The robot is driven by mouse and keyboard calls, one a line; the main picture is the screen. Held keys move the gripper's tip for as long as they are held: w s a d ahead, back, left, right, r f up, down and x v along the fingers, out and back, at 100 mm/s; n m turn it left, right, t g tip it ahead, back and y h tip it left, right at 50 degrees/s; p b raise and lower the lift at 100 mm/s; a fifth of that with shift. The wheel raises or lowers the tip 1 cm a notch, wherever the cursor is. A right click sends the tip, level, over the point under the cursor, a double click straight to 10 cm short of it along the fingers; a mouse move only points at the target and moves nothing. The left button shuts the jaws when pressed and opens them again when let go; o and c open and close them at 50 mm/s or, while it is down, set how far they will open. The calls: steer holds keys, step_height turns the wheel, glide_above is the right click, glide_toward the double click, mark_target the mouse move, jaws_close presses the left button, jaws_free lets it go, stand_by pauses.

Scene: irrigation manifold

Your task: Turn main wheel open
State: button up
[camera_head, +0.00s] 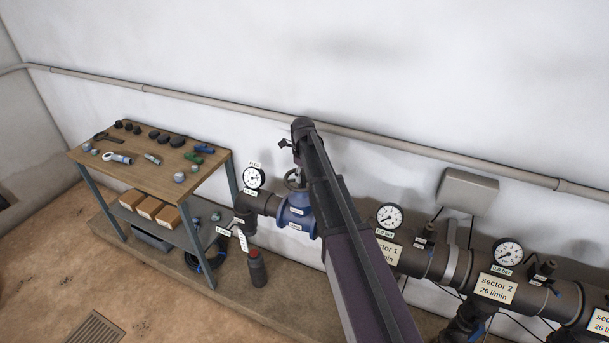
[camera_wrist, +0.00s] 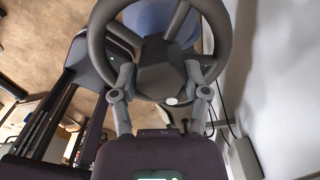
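The main wheel is a dark grey handwheel (camera_wrist: 97,45) with spokes and a blocky hub (camera_wrist: 163,70), filling the upper middle of the wrist view. In the head view the wheel (camera_head: 293,181) sits on top of the blue valve body (camera_head: 296,214), partly hidden by my arm. My gripper (camera_wrist: 161,78) is at the wheel, with one grey finger on each side of the hub, inside the rim. The fingers stand apart and their tips lie close to the hub's sides. I cannot tell whether they touch it. In the head view my arm hides most of the gripper.
A workbench (camera_head: 150,170) with tools stands at the left. A dark bottle (camera_head: 257,268) stands below the valve. A gauge (camera_head: 254,178) is left of the wheel. Dark pipes (camera_head: 440,262) with sector signs run right. A wall pipe (camera_head: 215,103) passes behind.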

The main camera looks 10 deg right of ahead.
steer(key=shift+c, duration=1.2)
steer(key=shift+d, duration=0.35)
steer(key=shift+a, duration=0.3)
